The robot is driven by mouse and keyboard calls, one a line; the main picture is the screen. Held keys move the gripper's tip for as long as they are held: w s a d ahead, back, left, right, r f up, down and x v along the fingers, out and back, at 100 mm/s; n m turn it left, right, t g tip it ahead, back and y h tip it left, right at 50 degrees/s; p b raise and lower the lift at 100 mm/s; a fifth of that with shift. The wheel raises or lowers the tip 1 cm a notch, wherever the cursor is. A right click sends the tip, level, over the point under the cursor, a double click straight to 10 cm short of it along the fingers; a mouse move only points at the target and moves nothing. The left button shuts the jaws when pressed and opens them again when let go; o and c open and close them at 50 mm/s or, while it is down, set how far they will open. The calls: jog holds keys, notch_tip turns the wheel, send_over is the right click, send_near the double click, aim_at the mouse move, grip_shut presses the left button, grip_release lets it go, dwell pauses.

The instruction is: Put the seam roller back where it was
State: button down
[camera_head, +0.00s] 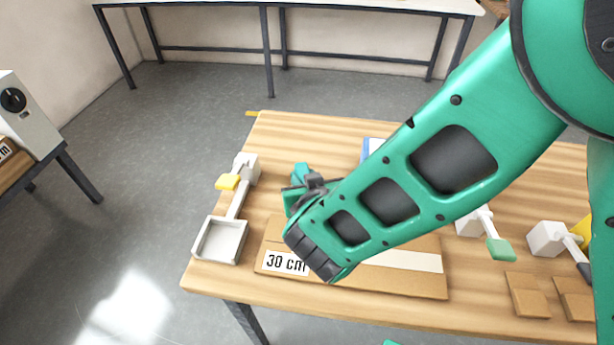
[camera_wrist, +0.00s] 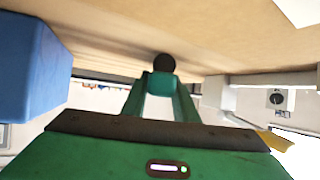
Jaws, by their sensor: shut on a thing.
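My gripper (camera_wrist: 161,88) is shut, its two green fingers closing together in the wrist view. A dark round end (camera_wrist: 164,62) shows at the fingertips. I take it to be the seam roller, but most of it is hidden. In the head view my green arm reaches down over the left half of the table, and the fingertips and what they hold are mostly hidden. The cardboard-brown board (camera_head: 390,280) with a "30 cm" label (camera_head: 286,262) and a pale strip lies below and in front of the gripper. I cannot tell which place was the roller's.
A white fixture (camera_head: 221,240) with a square tray and a yellow tab (camera_head: 227,182) stands at the table's left edge. White blocks (camera_head: 547,239) with coloured parts and small brown pads (camera_head: 527,295) are at right. A blue block (camera_wrist: 30,70) is close at left in the wrist view.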

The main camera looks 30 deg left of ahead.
jog(key=shift+f, duration=0.1)
jog(key=c, duration=1.4)
grip_release()
jog(key=shift+s+d+r, duration=0.1)
jog(key=shift+d+r, duration=0.05)
jog(key=shift+r, duration=0.1)
jog(key=v, duration=1.1)
jog(key=shift+s+d+r, duration=0.15)
jog(key=shift+s+d, duration=0.05)
jog(key=shift+d, duration=0.05)
jog(key=shift+s, duration=0.1)
